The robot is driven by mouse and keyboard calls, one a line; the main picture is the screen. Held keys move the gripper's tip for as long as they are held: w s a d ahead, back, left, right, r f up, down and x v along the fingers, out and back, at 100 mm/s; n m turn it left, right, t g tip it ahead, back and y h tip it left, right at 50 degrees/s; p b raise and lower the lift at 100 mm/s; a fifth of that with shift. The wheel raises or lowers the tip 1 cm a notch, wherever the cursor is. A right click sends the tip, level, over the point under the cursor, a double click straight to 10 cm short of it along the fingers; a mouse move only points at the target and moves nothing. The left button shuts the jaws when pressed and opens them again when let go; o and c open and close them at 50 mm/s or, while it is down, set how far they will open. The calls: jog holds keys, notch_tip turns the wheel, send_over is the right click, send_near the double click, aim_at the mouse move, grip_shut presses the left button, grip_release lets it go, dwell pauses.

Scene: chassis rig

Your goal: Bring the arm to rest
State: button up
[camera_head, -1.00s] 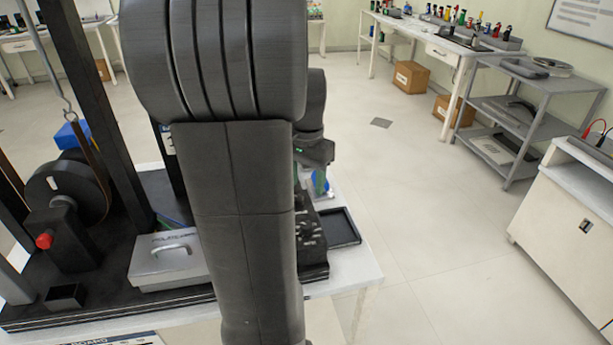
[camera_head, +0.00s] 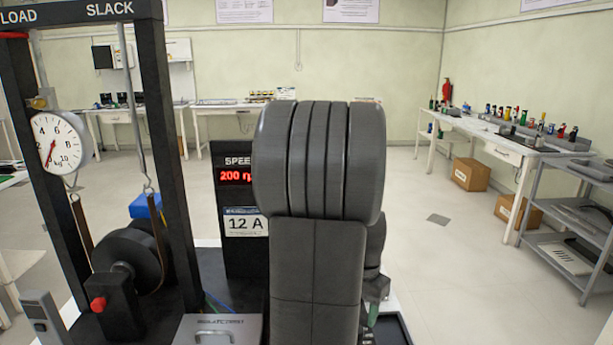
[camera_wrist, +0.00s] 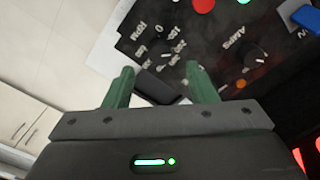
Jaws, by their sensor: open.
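My gripper (camera_wrist: 160,85) shows in the wrist view with its two green fingers spread wide and nothing between them. Beyond the fingers is a black control panel (camera_wrist: 210,50) with knobs and an AMPS dial. In the head view my arm fills the middle and hides most of the bench behind it. A small part of my gripper shows low at the right of the arm, its fingers mostly hidden there.
The test rig frame (camera_head: 165,150) with a round dial gauge (camera_head: 60,140) and flywheel (camera_head: 128,262) stands at left. A display (camera_head: 238,200) reads 200 and 12 A. A grey shelf cart (camera_head: 570,225) stands at right. Open floor (camera_head: 440,270) lies right of the arm.

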notch_tip(320, 180, down, 6)
jog(key=shift+r, duration=0.3)
